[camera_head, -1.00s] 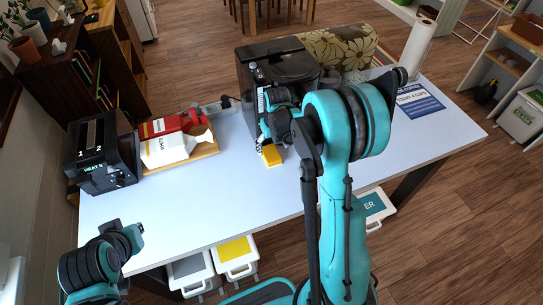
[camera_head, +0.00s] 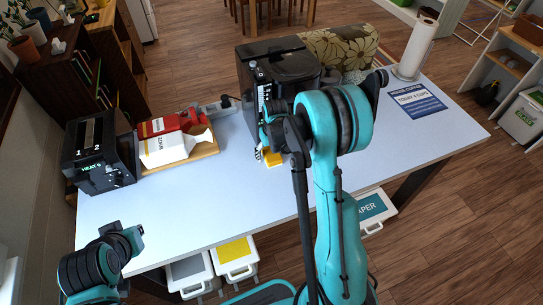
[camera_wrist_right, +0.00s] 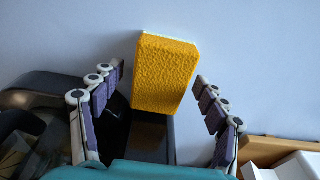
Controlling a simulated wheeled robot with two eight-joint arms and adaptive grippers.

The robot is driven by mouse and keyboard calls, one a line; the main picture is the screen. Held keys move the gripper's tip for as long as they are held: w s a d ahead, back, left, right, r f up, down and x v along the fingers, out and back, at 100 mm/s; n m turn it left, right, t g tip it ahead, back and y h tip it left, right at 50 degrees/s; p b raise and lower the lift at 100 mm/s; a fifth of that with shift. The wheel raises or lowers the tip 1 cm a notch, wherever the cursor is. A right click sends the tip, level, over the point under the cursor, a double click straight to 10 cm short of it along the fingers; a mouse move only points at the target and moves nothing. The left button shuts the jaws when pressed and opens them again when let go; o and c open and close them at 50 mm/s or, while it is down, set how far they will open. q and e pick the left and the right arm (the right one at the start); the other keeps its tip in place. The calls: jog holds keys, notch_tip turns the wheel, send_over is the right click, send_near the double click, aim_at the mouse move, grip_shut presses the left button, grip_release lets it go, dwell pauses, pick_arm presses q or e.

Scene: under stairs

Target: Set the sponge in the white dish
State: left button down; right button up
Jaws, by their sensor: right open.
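The yellow sponge (camera_head: 273,159) lies on the white table in front of the black coffee machine, partly hidden by my right gripper. In the right wrist view the sponge (camera_wrist_right: 165,75) shows its broad yellow face and a thin pale edge, between the spread fingers. My right gripper (camera_wrist_right: 157,73) is open around the sponge, with gaps on both sides; in the head view the right gripper (camera_head: 267,153) is largely behind its own wrist. My left gripper (camera_head: 133,238) is at the table's front left edge, its fingers unclear. I cannot make out the white dish; my right arm covers part of the table.
The black coffee machine (camera_head: 284,66) stands close behind the sponge. A toaster (camera_head: 101,152) and white and red packages on a wooden board (camera_head: 208,151) are at left. A paper towel roll (camera_head: 416,48) and a blue printed sign (camera_head: 418,102) are at right. The front middle is clear.

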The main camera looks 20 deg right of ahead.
jog(key=shift+f, duration=0.15)
dwell(0.3)
jog(key=c, duration=1)
